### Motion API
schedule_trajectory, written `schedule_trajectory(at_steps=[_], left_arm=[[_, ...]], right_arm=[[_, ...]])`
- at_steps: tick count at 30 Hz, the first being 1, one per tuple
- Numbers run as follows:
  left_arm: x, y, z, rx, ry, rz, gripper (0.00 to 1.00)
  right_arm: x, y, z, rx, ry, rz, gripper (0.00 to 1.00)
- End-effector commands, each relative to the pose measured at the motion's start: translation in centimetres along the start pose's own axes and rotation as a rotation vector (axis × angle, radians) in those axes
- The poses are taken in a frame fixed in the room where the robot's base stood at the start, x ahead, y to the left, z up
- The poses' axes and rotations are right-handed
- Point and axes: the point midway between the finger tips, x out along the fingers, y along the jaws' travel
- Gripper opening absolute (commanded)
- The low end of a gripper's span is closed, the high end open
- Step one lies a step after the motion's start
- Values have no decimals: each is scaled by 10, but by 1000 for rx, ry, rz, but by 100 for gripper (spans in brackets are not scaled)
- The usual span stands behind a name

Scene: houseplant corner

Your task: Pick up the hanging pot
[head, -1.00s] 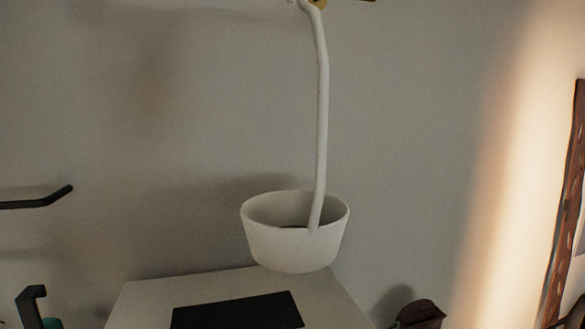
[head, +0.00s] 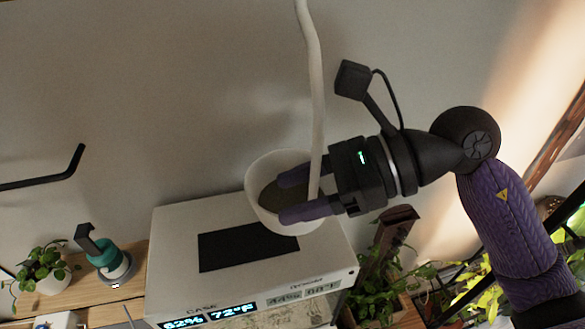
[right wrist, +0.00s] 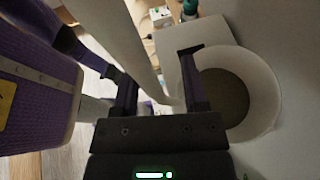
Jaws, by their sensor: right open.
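The hanging pot (head: 262,170) is a white bowl-shaped pot with a dark inside, on a long white stem-like hanger (head: 314,75) that rises out of the top of the head view. My right gripper (head: 287,196) comes in from the right with its two fingers apart, over the pot and around the lower hanger in the head view. In the right wrist view the pot (right wrist: 272,88) is at the right and the hanger (right wrist: 140,45) passes between the open fingers (right wrist: 155,75). I cannot tell whether the fingers touch it. My left gripper is not in view.
A white case (head: 180,250) with a black top panel and lit displays stands below the pot. A potted plant (head: 45,270) and a teal-and-black device (head: 108,257) are on a wooden shelf at left. A black bar (head: 45,178) sticks out from the wall. Plants fill the lower right.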

Motion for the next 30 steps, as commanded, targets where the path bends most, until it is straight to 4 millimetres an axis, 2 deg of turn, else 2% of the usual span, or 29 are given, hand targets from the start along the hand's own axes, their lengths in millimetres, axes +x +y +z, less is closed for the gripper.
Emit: schedule_trajectory(at_steps=[7, 15, 30], left_arm=[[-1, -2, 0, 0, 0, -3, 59], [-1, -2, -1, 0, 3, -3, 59], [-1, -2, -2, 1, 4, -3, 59]], right_arm=[[4, 0, -1, 0, 0, -1, 56], [4, 0, -1, 1, -1, -1, 0], [4, 0, -1, 1, -1, -1, 0]])
